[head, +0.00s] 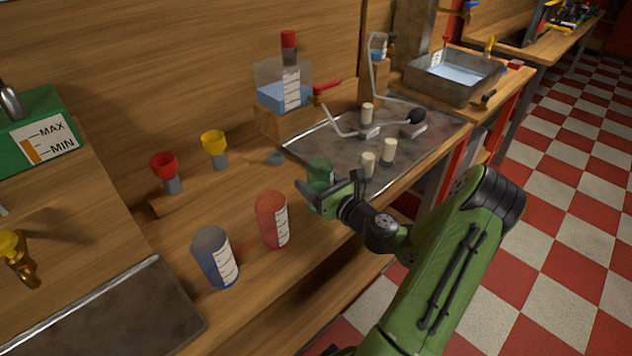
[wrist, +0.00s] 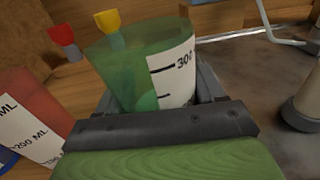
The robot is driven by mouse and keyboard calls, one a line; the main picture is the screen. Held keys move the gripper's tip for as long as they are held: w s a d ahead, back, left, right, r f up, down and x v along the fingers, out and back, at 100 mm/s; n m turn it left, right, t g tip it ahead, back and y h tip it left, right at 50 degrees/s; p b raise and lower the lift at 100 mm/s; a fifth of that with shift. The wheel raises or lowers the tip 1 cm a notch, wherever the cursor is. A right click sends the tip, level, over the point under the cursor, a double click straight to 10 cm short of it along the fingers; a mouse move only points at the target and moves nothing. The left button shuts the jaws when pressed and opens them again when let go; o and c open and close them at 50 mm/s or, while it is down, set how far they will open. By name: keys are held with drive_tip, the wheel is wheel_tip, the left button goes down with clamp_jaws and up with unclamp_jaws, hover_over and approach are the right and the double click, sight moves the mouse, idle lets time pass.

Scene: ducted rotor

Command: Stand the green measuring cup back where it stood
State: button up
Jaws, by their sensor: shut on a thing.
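The green measuring cup (head: 320,171) is translucent, with a white scale label. My gripper (head: 325,188) is shut on it at the right of the red cup. In the wrist view the green cup (wrist: 145,65) sits between the fingers, a little tilted in the picture, with "300" readable on its label. The red measuring cup (head: 271,220) and the blue measuring cup (head: 213,258) stand upright on the wooden bench to the left.
A metal tray (head: 345,150) with several pale posts (head: 389,150) lies right of the cup. Red (head: 165,170) and yellow (head: 214,146) funnels stand on a wooden ledge behind. A flask of blue liquid (head: 284,84) stands on a block. Bare bench lies around the red cup.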

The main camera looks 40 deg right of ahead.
drive_tip(key=shift+f+b, duration=0.35)
drive_tip(key=shift+f, duration=0.1)
idle(0.3)
drive_tip(key=o, duration=1.4)
drive_tip(key=shift+c, duration=0.2)
drive_tip(key=s+p, duration=0.5)
drive_tip(key=s, duration=1)
drive_tip(key=shift+s+a, duration=0.4)
